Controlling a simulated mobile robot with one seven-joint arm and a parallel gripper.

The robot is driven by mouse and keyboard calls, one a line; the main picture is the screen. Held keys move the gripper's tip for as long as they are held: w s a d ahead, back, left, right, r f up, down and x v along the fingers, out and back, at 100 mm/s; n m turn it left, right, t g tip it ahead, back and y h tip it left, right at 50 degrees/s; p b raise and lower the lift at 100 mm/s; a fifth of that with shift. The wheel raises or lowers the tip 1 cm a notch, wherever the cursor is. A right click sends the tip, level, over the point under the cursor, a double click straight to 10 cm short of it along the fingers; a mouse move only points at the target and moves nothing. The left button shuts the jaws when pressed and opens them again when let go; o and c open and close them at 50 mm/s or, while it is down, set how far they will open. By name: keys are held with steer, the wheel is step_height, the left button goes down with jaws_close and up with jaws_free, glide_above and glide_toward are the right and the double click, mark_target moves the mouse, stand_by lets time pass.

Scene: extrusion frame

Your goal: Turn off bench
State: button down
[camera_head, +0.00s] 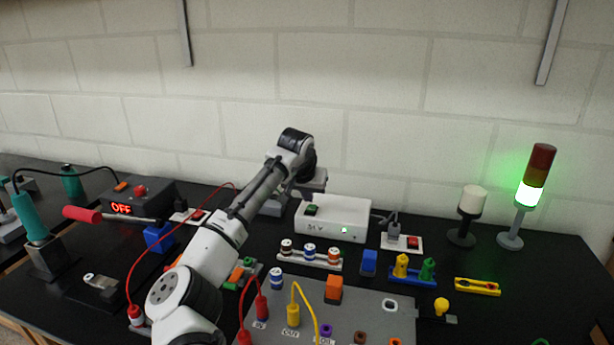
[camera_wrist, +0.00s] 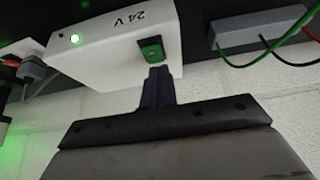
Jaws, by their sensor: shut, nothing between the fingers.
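The white power supply box (camera_head: 345,212) marked 24 V stands on the black bench at the back centre. The wrist view shows the box (camera_wrist: 105,45), the switch (camera_wrist: 151,52) and the lit light (camera_wrist: 74,38) turned over. My gripper (camera_wrist: 158,72) is shut and empty, its fingertips right beside the switch; I cannot tell if they touch. The stack light (camera_head: 526,190) at right glows green.
A soldering station (camera_head: 137,199) reading OFF stands at left. A socket with a red switch (camera_head: 413,242) is right of the box. Colored posts (camera_head: 401,266), a grey panel (camera_head: 375,320) and a white-topped lamp (camera_head: 468,212) are nearby. The wall is close behind.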

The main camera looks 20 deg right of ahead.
steer(key=shift+s+a+f, duration=0.1)
steer(key=shift+s+f, duration=0.1)
steer(key=shift+f, duration=0.55)
steer(key=shift+f, duration=0.1)
steer(key=shift+s+f+b, duration=0.1)
steer(key=shift+f+b, duration=0.2)
steer(key=shift+b, duration=0.1)
steer(key=shift+a+t+b, duration=0.15)
steer(key=shift+t+b, duration=0.15)
steer(key=shift+b, duration=0.05)
steer(key=shift+r, duration=0.1)
steer(key=shift+w+d+r+p, duration=0.25)
steer(key=shift+w+d+p, duration=0.25)
steer(key=shift+p, duration=0.4)
